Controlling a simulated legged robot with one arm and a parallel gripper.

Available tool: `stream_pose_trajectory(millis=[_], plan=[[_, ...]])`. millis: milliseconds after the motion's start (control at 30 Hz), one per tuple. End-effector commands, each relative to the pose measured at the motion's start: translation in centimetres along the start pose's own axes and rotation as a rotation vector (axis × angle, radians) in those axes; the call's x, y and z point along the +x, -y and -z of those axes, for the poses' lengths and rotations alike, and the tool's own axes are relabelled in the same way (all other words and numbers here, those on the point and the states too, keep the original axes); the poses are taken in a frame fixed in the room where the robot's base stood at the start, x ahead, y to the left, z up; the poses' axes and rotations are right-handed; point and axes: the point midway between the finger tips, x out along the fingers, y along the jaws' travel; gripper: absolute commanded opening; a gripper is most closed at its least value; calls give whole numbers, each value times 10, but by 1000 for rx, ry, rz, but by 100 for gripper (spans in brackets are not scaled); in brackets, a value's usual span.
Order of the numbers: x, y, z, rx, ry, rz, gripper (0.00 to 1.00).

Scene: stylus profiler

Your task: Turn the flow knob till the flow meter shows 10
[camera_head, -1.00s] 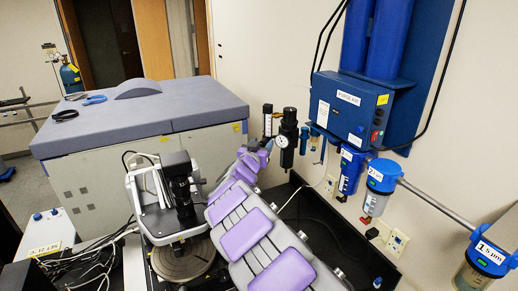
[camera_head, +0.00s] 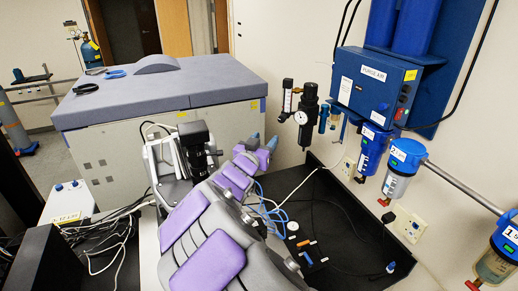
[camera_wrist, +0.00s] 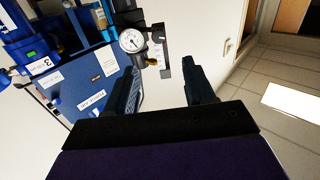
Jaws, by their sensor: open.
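The flow meter (camera_head: 288,95) is a slim upright tube with a pale scale on the back wall, left of a black regulator (camera_head: 309,97) with a round gauge (camera_head: 301,117). Its reading is too small to make out. A small dark part at its lower end (camera_head: 284,117) may be the flow knob; I cannot tell for sure. My gripper (camera_head: 264,141) is open and empty, below and left of the meter, apart from it. In the wrist view my gripper (camera_wrist: 159,78) has its fingers spread, with the gauge (camera_wrist: 132,40) and flow meter (camera_wrist: 161,48) beyond the fingertips.
A blue purge-air box (camera_head: 374,85) and several blue filters (camera_head: 404,158) hang on the wall at right. A black tray (camera_head: 345,235) with small parts and blue tubing lies below. A large grey cabinet (camera_head: 160,92) stands behind at left.

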Motion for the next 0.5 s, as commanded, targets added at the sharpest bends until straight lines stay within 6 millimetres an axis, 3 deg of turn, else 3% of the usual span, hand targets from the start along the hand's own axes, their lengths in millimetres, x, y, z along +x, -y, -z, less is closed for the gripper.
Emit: stream_pose_trajectory(millis=[200, 500], plan=[[-23, 2, 0, 2, -1, 3, 54], [-29, 1, 0, 0, -1, 1, 54]])
